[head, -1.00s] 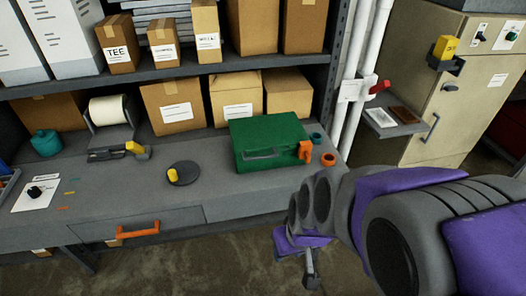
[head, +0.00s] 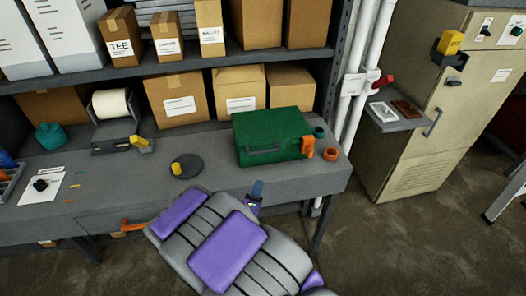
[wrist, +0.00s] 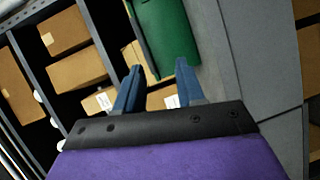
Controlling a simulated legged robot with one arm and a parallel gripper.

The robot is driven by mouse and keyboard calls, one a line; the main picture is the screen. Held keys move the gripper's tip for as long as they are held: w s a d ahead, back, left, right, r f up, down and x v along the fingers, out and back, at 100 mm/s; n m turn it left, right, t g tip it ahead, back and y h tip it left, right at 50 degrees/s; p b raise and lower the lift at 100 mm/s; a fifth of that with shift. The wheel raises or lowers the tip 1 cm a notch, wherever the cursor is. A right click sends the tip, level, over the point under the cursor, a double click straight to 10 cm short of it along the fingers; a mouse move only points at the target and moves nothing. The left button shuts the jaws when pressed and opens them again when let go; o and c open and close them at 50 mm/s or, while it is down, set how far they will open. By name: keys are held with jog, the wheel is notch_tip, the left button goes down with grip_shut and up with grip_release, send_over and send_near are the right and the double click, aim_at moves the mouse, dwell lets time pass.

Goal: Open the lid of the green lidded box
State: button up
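The green lidded box (head: 272,137) sits on the grey workbench near its right end, with its lid down. My gripper (head: 256,192) is in front of the box, just off the bench's front edge and apart from the box. In the wrist view the two blue fingers of my gripper (wrist: 157,82) are spread with nothing between them. The green box (wrist: 165,35) shows just beyond the fingertips there; its latch is not clearly visible in that view.
Orange rings (head: 318,132) stand right of the box. Cardboard boxes line the shelves behind. White pipes (head: 355,90) and a beige cabinet (head: 430,120) stand at right.

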jog(key=r+n+t, duration=0.1)
jog(key=n+t, duration=0.1)
jog(key=b, duration=0.6)
send_near(264, 151)
jog(key=w, duration=0.6)
jog(key=w+d, duration=0.1)
jog(key=w, duration=0.3)
jog(key=shift+w+d+f, duration=0.1)
jog(key=shift+f, duration=0.25)
jog(key=shift+c, duration=0.4)
grip_shut()
jog(key=shift+f, duration=0.1)
